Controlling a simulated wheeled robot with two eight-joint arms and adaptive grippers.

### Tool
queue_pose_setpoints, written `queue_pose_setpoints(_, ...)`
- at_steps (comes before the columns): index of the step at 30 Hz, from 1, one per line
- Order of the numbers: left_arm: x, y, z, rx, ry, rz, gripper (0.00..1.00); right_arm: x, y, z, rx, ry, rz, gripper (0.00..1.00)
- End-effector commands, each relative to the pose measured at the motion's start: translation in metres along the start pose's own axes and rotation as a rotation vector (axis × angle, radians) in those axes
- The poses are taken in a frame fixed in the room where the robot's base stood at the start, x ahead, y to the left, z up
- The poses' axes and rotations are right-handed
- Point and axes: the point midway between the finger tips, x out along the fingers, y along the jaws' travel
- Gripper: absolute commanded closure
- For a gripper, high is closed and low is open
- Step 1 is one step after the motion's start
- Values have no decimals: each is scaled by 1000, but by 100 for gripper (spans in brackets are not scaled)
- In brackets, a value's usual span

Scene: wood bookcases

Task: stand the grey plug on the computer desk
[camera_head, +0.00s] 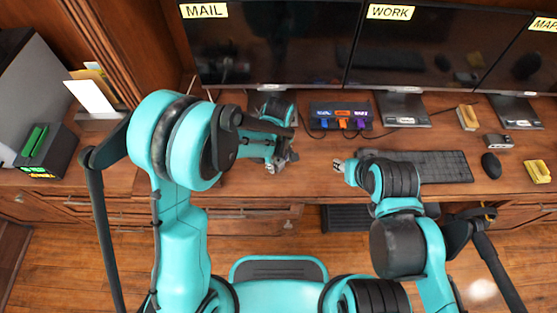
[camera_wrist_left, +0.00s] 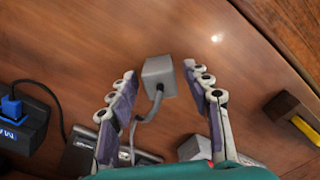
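The grey plug (camera_wrist_left: 159,76) shows in the left wrist view as a small grey block on the brown wooden desk (camera_wrist_left: 180,30), with a grey cord (camera_wrist_left: 148,112) running from it towards my gripper. My left gripper (camera_wrist_left: 160,80) is open, its two fingers apart on either side of the plug in the picture. I cannot tell how high the fingers are above it. In the head view my left gripper (camera_head: 280,160) is over the desk near its front edge, and I cannot make out the plug there. My right gripper (camera_head: 340,166) is near the desk's front edge; its finger state is unclear.
A black hub (camera_head: 342,117) with blue, orange and purple plugs stands below the monitors. A keyboard (camera_head: 425,165), a mouse (camera_head: 491,164) and yellow-topped blocks (camera_head: 538,171) lie to the right. A dark box with green items (camera_head: 45,150) stands at the left.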

Motion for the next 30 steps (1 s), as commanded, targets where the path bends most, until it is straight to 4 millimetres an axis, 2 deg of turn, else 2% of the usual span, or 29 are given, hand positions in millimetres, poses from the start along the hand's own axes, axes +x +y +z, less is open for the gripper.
queue_pose_setpoints(7, -1, 0, 0, 0, 0, 0, 51, -1, 0, -1, 0, 0, 0, 60)
queue_pose_setpoints(10, -8, 0, 0, 0, 0, 0, 51, -5, 0, -4, 0, 0, 0, 60)
queue_pose_setpoints(14, -32, 0, 0, 0, 0, 0, 51, -12, 0, -9, 0, 0, 0, 60)
queue_pose_setpoints(21, -87, 0, 0, 0, 0, 0, 51, -28, 0, -20, 0, 0, 0, 60)
queue_pose_setpoints(25, -108, 0, 0, 0, 0, 0, 51, -33, 0, -24, 0, 0, 0, 60)
queue_pose_setpoints(30, -122, 0, 0, 0, 0, 0, 51, -36, 0, -26, 0, 0, 0, 60)
